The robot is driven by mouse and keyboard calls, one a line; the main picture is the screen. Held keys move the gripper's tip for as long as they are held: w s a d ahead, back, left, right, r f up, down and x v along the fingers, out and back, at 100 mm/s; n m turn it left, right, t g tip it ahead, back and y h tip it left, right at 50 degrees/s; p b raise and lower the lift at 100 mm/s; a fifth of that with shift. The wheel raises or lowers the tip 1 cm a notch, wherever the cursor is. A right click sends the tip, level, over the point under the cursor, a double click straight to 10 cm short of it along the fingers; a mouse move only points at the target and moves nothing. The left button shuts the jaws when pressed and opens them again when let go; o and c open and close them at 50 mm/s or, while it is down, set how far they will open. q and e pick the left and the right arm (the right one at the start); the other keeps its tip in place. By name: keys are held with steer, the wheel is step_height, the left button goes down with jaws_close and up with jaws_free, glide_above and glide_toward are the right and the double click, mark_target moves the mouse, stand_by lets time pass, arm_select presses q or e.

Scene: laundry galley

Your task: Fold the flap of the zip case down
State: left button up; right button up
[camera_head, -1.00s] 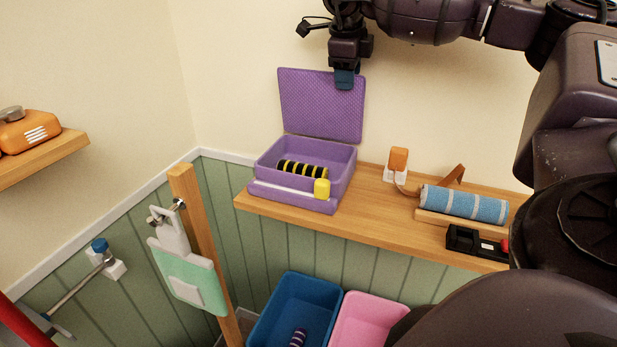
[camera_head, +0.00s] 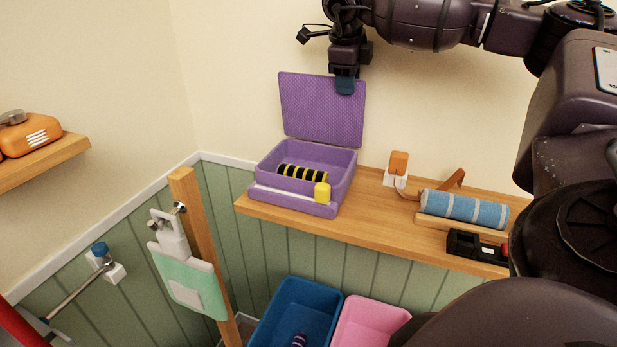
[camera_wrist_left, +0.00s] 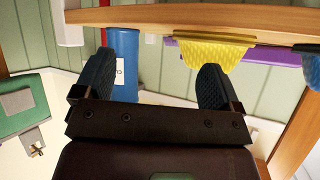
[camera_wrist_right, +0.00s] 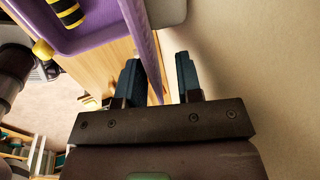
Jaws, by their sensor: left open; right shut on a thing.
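The purple zip case (camera_head: 293,200) stands open on the wooden shelf. Its flap (camera_head: 318,110) stands upright at the back, against the wall side. A black and yellow striped roll (camera_head: 302,174) lies inside. My right gripper (camera_head: 345,86) is shut on the flap's upper edge, near its right corner. In the right wrist view the flap (camera_wrist_right: 148,45) shows edge-on, running in between the fingers (camera_wrist_right: 160,78). My left gripper (camera_wrist_left: 153,78) is open and empty in the left wrist view, below a wooden shelf edge; it is not in the head view.
A yellow knob (camera_head: 322,192) sits at the case's front right. Right of the case are an orange plug (camera_head: 398,162), a blue striped roll (camera_head: 464,209) and a black tool (camera_head: 475,246). Blue (camera_head: 284,318) and pink bins stand below. A wooden post (camera_head: 199,245) rises at front left.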

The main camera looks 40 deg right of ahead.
steer(key=shift+r, duration=0.2)
steer(key=shift+s+a+f, duration=0.1)
steer(key=shift+s+a, duration=0.1)
steer(key=shift+a, duration=0.2)
steer(key=shift+c, duration=1.4)
steer(key=shift+s+a+f+b, duration=0.1)
steer(key=shift+s+a+b, duration=0.15)
steer(key=shift+a, duration=0.2)
steer(key=shift+s+a+f+b, duration=0.1)
steer(key=shift+s+a+b, duration=0.1)
steer(key=shift+a, duration=0.25)
steer(key=shift+c, duration=0.2)
steer(key=shift+f, duration=0.1)
steer(key=shift+o, duration=0.2)
steer(key=shift+s+a+f+b, duration=0.25)
steer(key=shift+s+a, duration=0.1)
steer(key=shift+a, duration=0.3)
steer(key=shift+s+a+f+b, duration=0.15)
steer(key=shift+s+a+b, duration=0.15)
steer(key=shift+a, duration=0.35)
steer(key=shift+s+a+f, duration=0.1)
steer(key=shift+a, duration=0.05)
